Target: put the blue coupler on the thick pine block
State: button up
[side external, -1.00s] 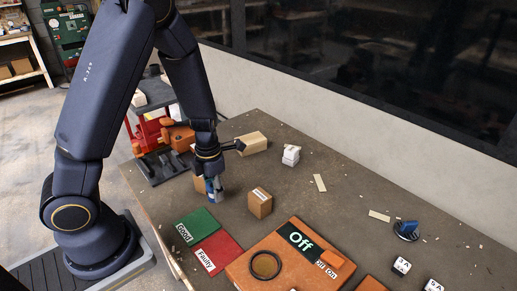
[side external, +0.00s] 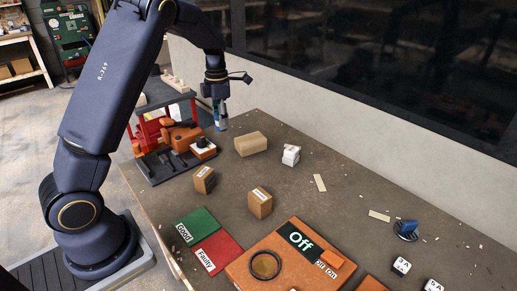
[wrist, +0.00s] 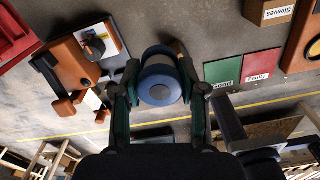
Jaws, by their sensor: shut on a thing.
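My gripper (side external: 217,98) is raised above the back of the bench, shut on the blue coupler (side external: 221,122). In the wrist view the coupler (wrist: 160,86) is a round blue piece with a darker ring, held between both fingers of my gripper (wrist: 158,72). The thick pine block (side external: 251,145) appears to be the long, light wooden block lying flat on the bench, to the right of the held coupler in the side view. Its top is bare. I cannot make it out in the wrist view.
A red and orange machine (side external: 180,137) stands left of the gripper. Two small labelled boxes (side external: 204,180) (side external: 260,202) sit nearer, with green (side external: 197,225) and red (side external: 217,252) mats. A white part (side external: 291,155) stands right of the block. Another blue object (side external: 407,229) sits far right.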

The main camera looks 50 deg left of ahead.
jog(key=w+a+f, duration=0.4)
jog(key=w+f, duration=0.1)
jog(key=w, duration=0.3)
send_over(244, 141)
jog(key=f, duration=0.4)
jog(key=shift+s+d+f, duration=0.2)
jog(key=shift+s, duration=0.05)
jog(key=shift+w+f, duration=0.25)
jog(key=shift+f, duration=1.55)
jog(key=o, duration=0.9)
jog(key=shift+f, duration=0.15)
jog(key=shift+o, duration=0.2)
